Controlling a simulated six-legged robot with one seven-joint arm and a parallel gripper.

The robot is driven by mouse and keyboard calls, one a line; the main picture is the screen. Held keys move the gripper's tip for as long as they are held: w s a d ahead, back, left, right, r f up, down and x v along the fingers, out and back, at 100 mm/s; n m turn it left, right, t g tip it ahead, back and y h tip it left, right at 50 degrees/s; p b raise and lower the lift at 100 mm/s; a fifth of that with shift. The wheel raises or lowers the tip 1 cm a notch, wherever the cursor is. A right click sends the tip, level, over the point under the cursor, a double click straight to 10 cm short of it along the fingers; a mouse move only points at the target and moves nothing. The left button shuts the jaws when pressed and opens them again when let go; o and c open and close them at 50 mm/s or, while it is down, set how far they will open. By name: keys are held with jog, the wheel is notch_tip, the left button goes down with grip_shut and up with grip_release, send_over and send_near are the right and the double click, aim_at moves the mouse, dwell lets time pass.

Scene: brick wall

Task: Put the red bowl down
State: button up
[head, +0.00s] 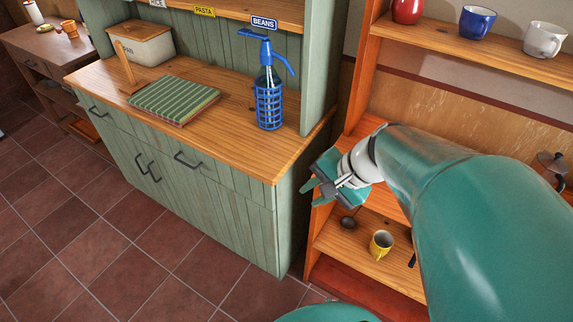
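My gripper (310,180) is at the left end of my teal arm, in front of the open wooden shelf unit's left edge. Its teal fingers look apart, and I see nothing between them. I see no red bowl in or under my gripper. A rounded red vessel (407,10) stands on the upper right shelf (470,52), cut by the top edge of the picture. I cannot tell whether it is a bowl. My arm hides part of the lower shelves.
A yellow mug (381,244) and a small dark item (348,223) sit on the lower shelf (345,246). A blue cup (476,23) and a white mug (544,40) stand above. The green cabinet (215,200) holds a blue siphon bottle (268,95) and striped cloth (174,100).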

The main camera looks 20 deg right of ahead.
jog(key=s+a+r+n+t+h, duration=0.1)
jog(key=s+a+r+n+h, duration=0.3)
jog(key=r+n, duration=0.3)
jog(key=a+n+h, duration=0.1)
jog(key=n, duration=0.3)
jog(key=shift+a+r, duration=0.2)
jog(key=shift+a, duration=0.1)
dwell(0.4)
